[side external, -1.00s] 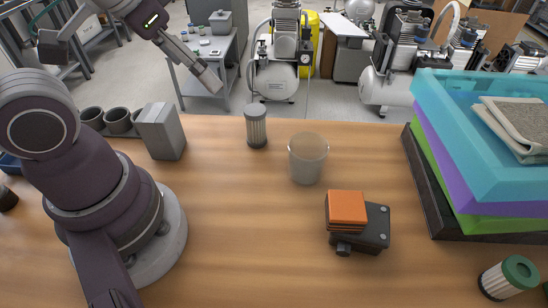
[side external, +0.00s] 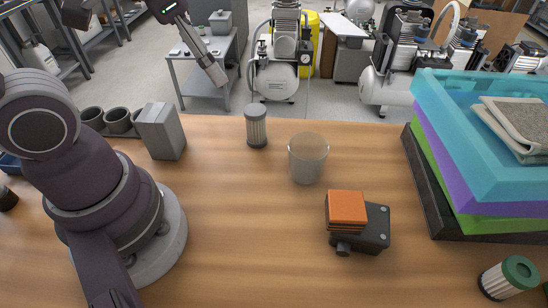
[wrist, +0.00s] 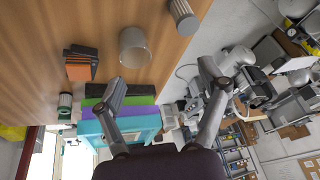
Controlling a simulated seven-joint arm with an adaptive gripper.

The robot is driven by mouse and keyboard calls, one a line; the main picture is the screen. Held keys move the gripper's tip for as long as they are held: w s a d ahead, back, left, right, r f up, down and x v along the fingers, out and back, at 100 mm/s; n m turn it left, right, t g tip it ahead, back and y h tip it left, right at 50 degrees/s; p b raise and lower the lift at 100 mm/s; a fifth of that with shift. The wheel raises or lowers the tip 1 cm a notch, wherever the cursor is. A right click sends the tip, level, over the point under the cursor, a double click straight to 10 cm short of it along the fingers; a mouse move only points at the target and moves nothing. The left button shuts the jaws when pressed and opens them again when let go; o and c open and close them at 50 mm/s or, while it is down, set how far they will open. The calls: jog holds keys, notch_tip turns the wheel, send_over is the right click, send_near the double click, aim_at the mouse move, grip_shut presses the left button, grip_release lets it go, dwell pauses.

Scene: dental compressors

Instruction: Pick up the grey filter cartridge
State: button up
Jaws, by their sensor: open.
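The grey filter cartridge (side external: 256,130) stands upright near the far edge of the wooden table, left of a translucent cup. In the wrist view the cartridge (wrist: 184,16) shows at the top edge, partly cut off. My gripper (side external: 217,76) is high up beyond and left of the cartridge in the side view, apart from it and partly out of frame. In the wrist view my gripper (wrist: 163,86) has its two fingers spread wide with nothing between them.
The translucent cup (side external: 308,160) stands close right of the cartridge. A grey block (side external: 161,132) and dark cups (side external: 104,121) are to the left. Orange pads (side external: 347,207) lie on a dark box. Stacked coloured trays (side external: 470,200) fill the right; a green-topped filter (side external: 508,278) lies in front.

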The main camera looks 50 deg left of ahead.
jog(key=w+a+f+m+g, duration=0.2)
jog(key=w+m, duration=0.4)
jog(key=m+g, duration=0.3)
jog(key=m, duration=0.5)
send_near(256, 123)
jog(key=shift+w+a+f, duration=0.5)
jog(key=shift+w+a, duration=0.25)
jog(key=shift+w, duration=0.05)
jog(key=shift+m, duration=0.4)
jog(key=f, duration=1)
jog(key=shift+s+f, duration=0.3)
jog(key=shift+s, duration=0.05)
jog(key=c, duration=1.3)
